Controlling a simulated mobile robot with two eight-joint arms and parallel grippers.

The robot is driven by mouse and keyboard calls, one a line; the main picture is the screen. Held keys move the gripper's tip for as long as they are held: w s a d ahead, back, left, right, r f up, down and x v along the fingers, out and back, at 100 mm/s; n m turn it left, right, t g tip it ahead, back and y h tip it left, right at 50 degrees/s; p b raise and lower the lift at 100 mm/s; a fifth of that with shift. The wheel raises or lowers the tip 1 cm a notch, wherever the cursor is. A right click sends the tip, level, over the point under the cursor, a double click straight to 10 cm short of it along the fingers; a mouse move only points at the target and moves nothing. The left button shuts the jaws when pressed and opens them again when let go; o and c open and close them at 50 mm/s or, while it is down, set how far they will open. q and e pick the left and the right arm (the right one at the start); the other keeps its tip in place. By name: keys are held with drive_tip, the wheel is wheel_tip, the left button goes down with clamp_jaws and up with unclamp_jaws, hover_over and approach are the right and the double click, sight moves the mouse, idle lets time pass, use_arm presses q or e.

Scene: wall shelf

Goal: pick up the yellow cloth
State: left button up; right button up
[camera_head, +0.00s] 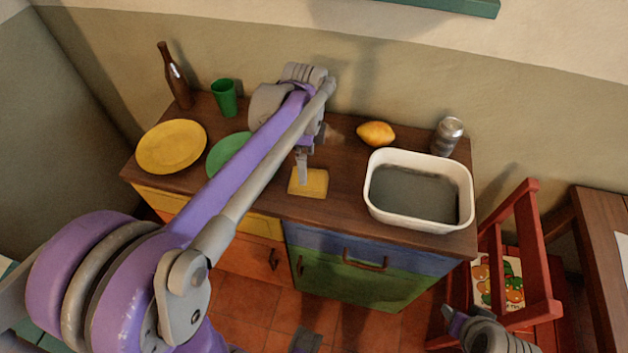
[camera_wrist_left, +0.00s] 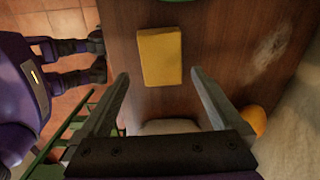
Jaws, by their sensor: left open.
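The yellow cloth (camera_head: 309,183) is a small flat rectangle near the front edge of the wooden cabinet top, between the green plate and the white tub. It also shows in the left wrist view (camera_wrist_left: 160,57), whole and flat on the wood. My left gripper (camera_head: 302,172) is above the cloth, pointing down. In the left wrist view its two fingers (camera_wrist_left: 159,73) are spread wide with nothing between them, and the cloth lies just beyond the tips. Part of my right arm (camera_head: 485,333) shows at the lower right; its jaws cannot be made out.
The white tub (camera_head: 466,208) stands right of the cloth, with a lemon (camera_head: 376,134) and a can (camera_head: 447,136) behind. A green plate (camera_head: 224,153), yellow plate (camera_head: 171,146), green cup (camera_head: 224,98) and brown bottle (camera_head: 175,78) are left. A red chair (camera_head: 545,255) stands right.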

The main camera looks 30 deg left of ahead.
sight(309, 182)
use_arm(q)
wheel_tip(309, 182, down, 8)
drive_tip(key=shift+w+d+r, duration=0.1)
drive_tip(key=shift+r, duration=0.1)
drive_tip(key=c, duration=1.1)
